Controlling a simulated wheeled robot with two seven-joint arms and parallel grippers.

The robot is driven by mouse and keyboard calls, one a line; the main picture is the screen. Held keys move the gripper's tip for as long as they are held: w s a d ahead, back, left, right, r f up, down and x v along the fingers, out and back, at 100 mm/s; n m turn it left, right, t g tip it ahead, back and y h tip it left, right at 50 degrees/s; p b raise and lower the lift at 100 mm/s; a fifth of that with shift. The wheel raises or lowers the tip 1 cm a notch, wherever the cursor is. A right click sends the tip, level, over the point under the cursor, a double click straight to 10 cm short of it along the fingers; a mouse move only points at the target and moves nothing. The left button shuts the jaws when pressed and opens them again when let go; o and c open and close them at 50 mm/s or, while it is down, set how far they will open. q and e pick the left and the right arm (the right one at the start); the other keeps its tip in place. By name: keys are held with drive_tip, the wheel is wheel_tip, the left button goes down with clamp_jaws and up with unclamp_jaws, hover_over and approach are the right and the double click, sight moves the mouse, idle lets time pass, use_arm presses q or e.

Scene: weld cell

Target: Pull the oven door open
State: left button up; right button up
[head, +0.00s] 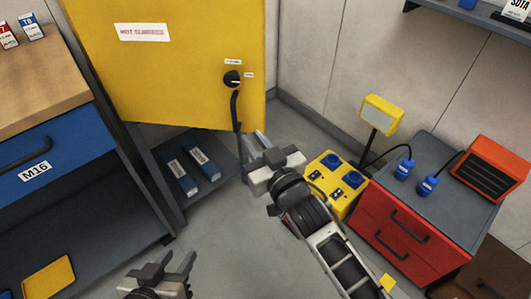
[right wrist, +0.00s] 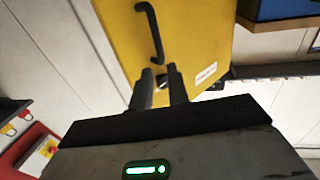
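The oven's yellow door (head: 175,70) fills the upper left of the head view and shows in the right wrist view (right wrist: 210,45). Its dark bar handle (head: 235,110) runs below a black knob (head: 232,78) near the right edge. The handle also shows in the right wrist view (right wrist: 151,30). My right gripper (head: 250,144) is open by the handle's lower end in the head view. In the right wrist view its fingers (right wrist: 162,78) stand apart, with the knob seen between them; contact is unclear. My left gripper (head: 170,262) is open and empty, low over the floor.
A blue-drawer bench (head: 50,150) stands left. Blue-labelled boxes (head: 190,170) lie on a grey shelf below the oven. A yellow socket box (head: 336,184) and a red cabinet (head: 390,235) stand right of my right arm. Bare floor lies in between.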

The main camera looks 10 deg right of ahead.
drive_tip(key=v, duration=0.4)
drive_tip(key=shift+s+d, duration=0.1)
drive_tip(key=shift+s, duration=0.15)
